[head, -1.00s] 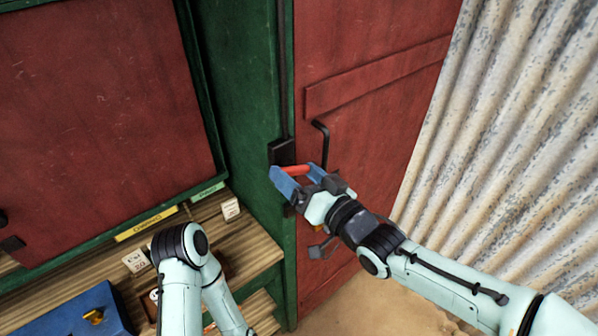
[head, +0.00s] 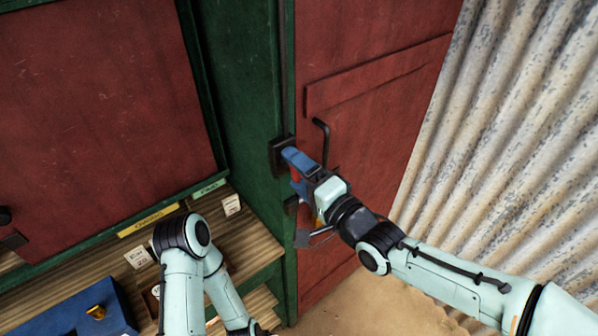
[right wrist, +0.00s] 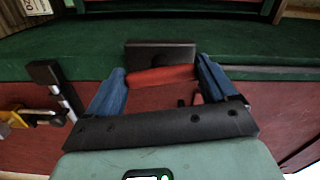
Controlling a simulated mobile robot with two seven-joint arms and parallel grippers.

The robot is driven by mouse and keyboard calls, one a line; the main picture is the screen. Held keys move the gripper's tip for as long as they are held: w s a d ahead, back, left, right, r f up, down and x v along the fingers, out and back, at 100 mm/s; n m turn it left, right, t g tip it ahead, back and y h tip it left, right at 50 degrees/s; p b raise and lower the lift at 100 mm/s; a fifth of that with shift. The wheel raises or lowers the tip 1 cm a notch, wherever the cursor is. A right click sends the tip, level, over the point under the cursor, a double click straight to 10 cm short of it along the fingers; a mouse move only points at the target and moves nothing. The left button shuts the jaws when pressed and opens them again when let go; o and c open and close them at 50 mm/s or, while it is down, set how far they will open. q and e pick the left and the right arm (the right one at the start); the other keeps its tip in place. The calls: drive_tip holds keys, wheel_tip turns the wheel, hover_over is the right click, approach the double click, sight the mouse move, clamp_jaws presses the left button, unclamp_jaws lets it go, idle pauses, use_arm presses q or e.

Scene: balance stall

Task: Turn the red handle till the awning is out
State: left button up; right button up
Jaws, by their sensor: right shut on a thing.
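The red handle shows in the right wrist view (right wrist: 160,76) as a short red bar between two blue fingers, in front of a dark mounting block (right wrist: 160,54). In the head view, that block (head: 279,156) sits on the green post, and my gripper hides nearly all of the handle. My right gripper (head: 293,172) is shut on the red handle, its blue fingers one above the other in the head view. My left arm (head: 185,270) is folded at the lower left; its gripper is not in view. The awning is not in view.
A red door (head: 375,110) with a black bar handle (head: 322,140) is right beside my right gripper. Corrugated metal (head: 510,130) stands at the right. A wooden counter (head: 238,243) with small cards and a blue box (head: 80,315) is at the lower left.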

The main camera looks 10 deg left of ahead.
use_arm(q)
drive_tip(key=shift+s+f, duration=0.1)
use_arm(e)
drive_tip(key=m, duration=0.7)
drive_tip(key=shift+m, duration=0.4)
idle(0.3)
drive_tip(key=o, duration=0.8)
drive_tip(key=shift+o, duration=0.2)
